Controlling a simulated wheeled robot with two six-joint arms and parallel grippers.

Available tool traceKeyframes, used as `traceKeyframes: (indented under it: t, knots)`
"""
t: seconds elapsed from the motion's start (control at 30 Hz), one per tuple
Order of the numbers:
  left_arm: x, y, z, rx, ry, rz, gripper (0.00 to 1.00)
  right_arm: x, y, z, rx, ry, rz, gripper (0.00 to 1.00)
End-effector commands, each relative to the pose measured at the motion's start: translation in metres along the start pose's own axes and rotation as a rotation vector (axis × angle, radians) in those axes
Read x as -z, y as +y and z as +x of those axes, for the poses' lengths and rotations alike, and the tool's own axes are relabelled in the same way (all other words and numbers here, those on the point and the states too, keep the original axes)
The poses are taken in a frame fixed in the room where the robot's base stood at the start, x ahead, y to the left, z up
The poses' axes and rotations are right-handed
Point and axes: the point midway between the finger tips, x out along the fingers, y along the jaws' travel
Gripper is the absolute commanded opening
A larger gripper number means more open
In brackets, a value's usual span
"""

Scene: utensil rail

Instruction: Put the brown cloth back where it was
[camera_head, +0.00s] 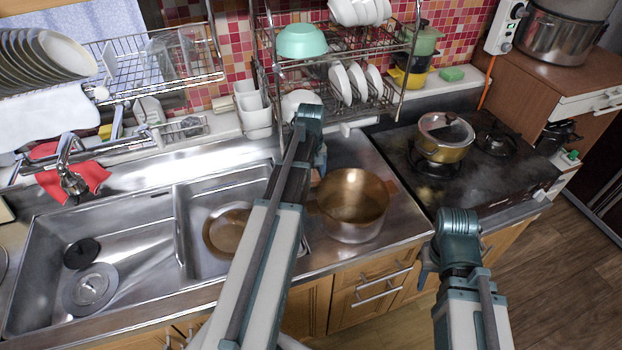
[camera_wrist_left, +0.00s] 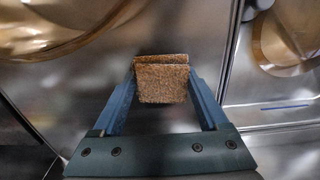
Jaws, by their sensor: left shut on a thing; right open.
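The brown cloth (camera_wrist_left: 162,82) is a small folded, rough-textured piece between the fingertips of my left gripper (camera_wrist_left: 160,72) in the left wrist view. That gripper is shut on it. In the head view my left gripper (camera_head: 318,160) is over the steel counter, just left of the brass-coloured pot (camera_head: 353,205). The cloth is mostly hidden there by my left arm. I cannot tell whether the cloth touches the counter. My right gripper (camera_head: 437,262) is in front of the counter, below the stove; it is open and holds nothing visible.
A sink (camera_head: 140,235) with a brown pan (camera_head: 228,232) lies to the left. A stove (camera_head: 468,165) with a lidded pot (camera_head: 444,138) is on the right. A dish rack (camera_head: 335,105) stands behind. A red cloth (camera_head: 92,178) hangs by the faucet. Some counter behind the brass-coloured pot is clear.

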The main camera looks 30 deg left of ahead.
Motion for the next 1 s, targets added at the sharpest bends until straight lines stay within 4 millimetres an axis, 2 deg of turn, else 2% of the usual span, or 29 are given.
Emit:
traceKeyframes:
  t: [0.23,0.27,0.37,0.77,1.0]
  knots:
    - [0.000,0.000,0.004,0.000,0.000,0.000,0.24,0.000,0.000,0.004,0.000,0.000,0.000,0.50]
    - [0.000,0.000,0.003,0.000,0.000,0.000,0.80,0.000,0.000,0.003,0.000,0.000,0.000,0.50]
    - [0.000,0.000,0.002,0.000,0.000,0.000,0.98,0.000,0.000,0.002,0.000,0.000,0.000,0.50]
    - [0.000,0.000,-0.002,0.000,0.000,0.000,1.00,0.000,0.000,-0.002,0.000,0.000,0.000,0.50]
    - [0.000,0.000,-0.023,0.000,0.000,0.000,1.00,-0.001,0.002,-0.023,0.000,0.000,0.000,0.50]
